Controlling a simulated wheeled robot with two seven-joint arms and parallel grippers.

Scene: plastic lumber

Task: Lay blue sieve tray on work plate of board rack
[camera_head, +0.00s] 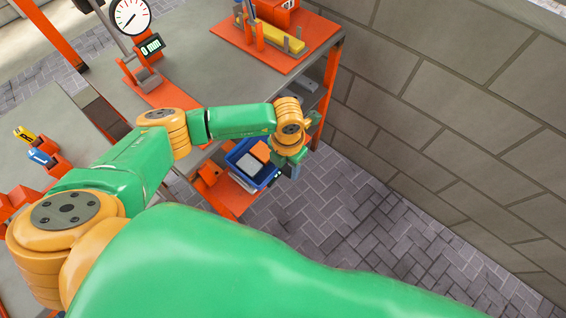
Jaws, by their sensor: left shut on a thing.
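My left gripper (290,167) reaches down past the right front edge of the bench, beside a blue tray-like container (236,152). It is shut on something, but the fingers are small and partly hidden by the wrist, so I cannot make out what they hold. The blue container shows an orange piece and a pale piece inside; I cannot tell whether it is the sieve tray or touches the gripper. An orange plate (227,30) with uprights and a yellow bar, perhaps the board rack, lies at the bench's far right corner. My right gripper is out of view.
A dial gauge (130,16) on an orange stand is on the grey bench top (195,70). Yellow and blue clamp-like parts (38,155) are at the left. An orange bench post (328,95) stands close behind my left wrist. A block wall (440,110) bounds the right; paved floor lies below.

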